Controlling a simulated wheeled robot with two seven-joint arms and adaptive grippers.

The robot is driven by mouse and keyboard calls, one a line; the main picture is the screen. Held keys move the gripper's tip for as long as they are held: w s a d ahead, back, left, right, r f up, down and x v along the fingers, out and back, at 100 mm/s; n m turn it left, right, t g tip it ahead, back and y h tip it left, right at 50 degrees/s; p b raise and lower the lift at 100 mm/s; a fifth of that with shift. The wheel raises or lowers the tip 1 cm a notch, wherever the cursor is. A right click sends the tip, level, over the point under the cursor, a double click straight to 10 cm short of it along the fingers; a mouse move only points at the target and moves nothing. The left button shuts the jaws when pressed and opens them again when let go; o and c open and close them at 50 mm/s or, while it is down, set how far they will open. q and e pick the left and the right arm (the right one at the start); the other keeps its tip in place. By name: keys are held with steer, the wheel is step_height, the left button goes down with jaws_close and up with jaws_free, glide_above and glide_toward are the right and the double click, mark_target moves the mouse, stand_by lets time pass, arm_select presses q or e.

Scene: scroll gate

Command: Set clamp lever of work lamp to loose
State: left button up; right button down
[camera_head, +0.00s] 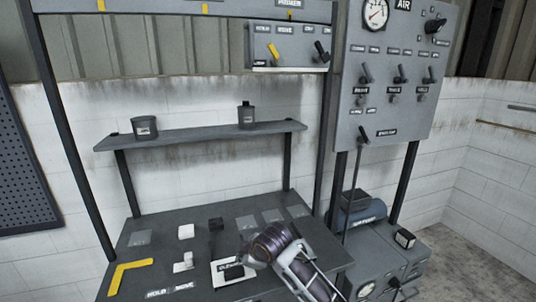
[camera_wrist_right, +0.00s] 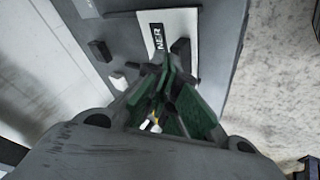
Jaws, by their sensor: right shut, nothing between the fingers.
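I cannot pick out the work lamp or its clamp lever with certainty; most labels are too small to read. My right gripper (camera_head: 240,266) reaches in from the lower right, low over the bench, beside a white plate (camera_head: 222,279) bearing a dark block. In the right wrist view its green-padded fingers (camera_wrist_right: 166,75) are shut and empty. Their tips are in front of or near a white plate (camera_wrist_right: 205,22) whose label ends in "NER", with a dark upright piece (camera_wrist_right: 181,49) close by. Whether they touch is unclear. My left gripper is out of view.
The bench (camera_head: 150,262) also carries a dark post (camera_head: 215,226), white blocks (camera_head: 186,231) and a yellow angle piece (camera_head: 127,272). A shelf (camera_head: 195,135) holds two dark containers. A switch panel (camera_head: 289,46) and the air panel (camera_head: 400,75) are behind. A tall lever (camera_head: 354,185) stands right.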

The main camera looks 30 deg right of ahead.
mark_target(275, 54)
steer(key=w+d+r+n+t, duration=0.1)
steer(key=w+d+r+n, duration=0.15)
steer(key=r, duration=0.75)
steer(key=w+d+r+n+t, duration=0.1)
steer(key=w+r+n+t, duration=0.15)
steer(key=r, duration=0.65)
steer(key=w+d+r+n+t, duration=0.1)
steer(key=w+d+r+n, duration=0.2)
steer(key=r, duration=0.7)
steer(key=s+d+r+n+t, duration=0.1)
steer(key=s+r+n, duration=0.1)
steer(key=r, duration=0.8)
steer(key=s+d+r+n+t, duration=0.1)
steer(key=s+d+r+n, duration=0.1)
steer(key=r, duration=0.8)
steer(key=s+d+r+n+t, duration=0.1)
steer(key=s+d+r+n, duration=0.1)
steer(key=r, duration=0.8)
steer(key=shift+s+d+n+t, duration=0.2)
steer(key=shift+s+n+t, duration=0.2)
steer(key=shift+s, duration=0.35)
steer(key=shift+w, duration=0.1)
steer(key=w+f+p, duration=0.2)
steer(key=w+p, duration=0.1)
steer(key=w, duration=0.7)
steer(key=d+r, duration=0.1)
steer(key=s+d+r, duration=0.1)
steer(key=shift+d+r+p, duration=0.15)
steer(key=shift+d+p, duration=0.2)
